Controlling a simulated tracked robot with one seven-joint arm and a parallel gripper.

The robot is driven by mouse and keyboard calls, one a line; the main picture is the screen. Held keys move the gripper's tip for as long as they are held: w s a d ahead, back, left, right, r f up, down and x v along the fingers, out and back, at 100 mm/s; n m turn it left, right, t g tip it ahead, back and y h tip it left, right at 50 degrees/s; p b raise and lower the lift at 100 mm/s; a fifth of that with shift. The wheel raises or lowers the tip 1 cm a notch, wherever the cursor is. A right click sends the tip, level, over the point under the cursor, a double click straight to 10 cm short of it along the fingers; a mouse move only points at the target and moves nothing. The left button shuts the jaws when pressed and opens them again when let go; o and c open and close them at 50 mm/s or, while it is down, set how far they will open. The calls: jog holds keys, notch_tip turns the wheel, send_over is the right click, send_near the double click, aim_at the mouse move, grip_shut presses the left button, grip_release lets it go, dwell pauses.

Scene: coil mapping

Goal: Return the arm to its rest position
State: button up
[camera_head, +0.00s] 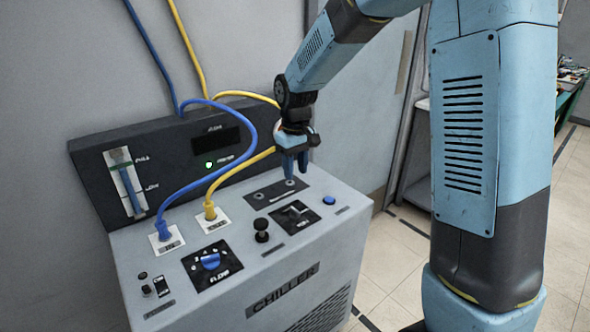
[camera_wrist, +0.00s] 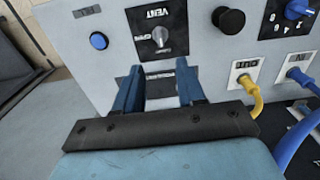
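My gripper (camera_head: 293,172) hangs over the back right part of the chiller (camera_head: 338,290), fingers pointing down, above a dark strip with small round fittings. In the wrist view my gripper (camera_wrist: 160,68) has its two blue fingers apart, with only the panel showing between them. It holds nothing that I can see. Whether the fingertips touch the panel I cannot tell. My blue-and-black arm (camera_head: 325,50) is bent, reaching from the right of the view to the chiller.
A blue hose (camera_head: 253,135) and a yellow hose (camera_head: 238,168) are plugged into the panel left of my gripper. The vent switch (camera_wrist: 159,38), black knob (camera_wrist: 228,20) and blue button (camera_wrist: 98,40) are near. Tiled floor (camera_head: 385,265) lies open at right.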

jog(key=s+d+r+m+t, duration=0.2)
jog(key=s+d+r, duration=0.3)
jog(key=s, duration=0.3)
jog(key=s+d+r+m+t, duration=0.1)
jog(key=s+d+r+m, duration=0.1)
jog(key=s+d+r, duration=0.3)
jog(key=s+d+r+m+t, duration=0.2)
jog(key=s+d+r, duration=0.3)
jog(key=s+d, duration=0.3)
jog(key=s+m, duration=0.1)
jog(key=s, duration=0.3)
jog(key=shift+s+d+r+t, duration=0.25)
jog(key=shift+s+d+t, duration=0.05)
jog(key=shift+s+d, duration=0.05)
jog(key=shift+d, duration=0.1)
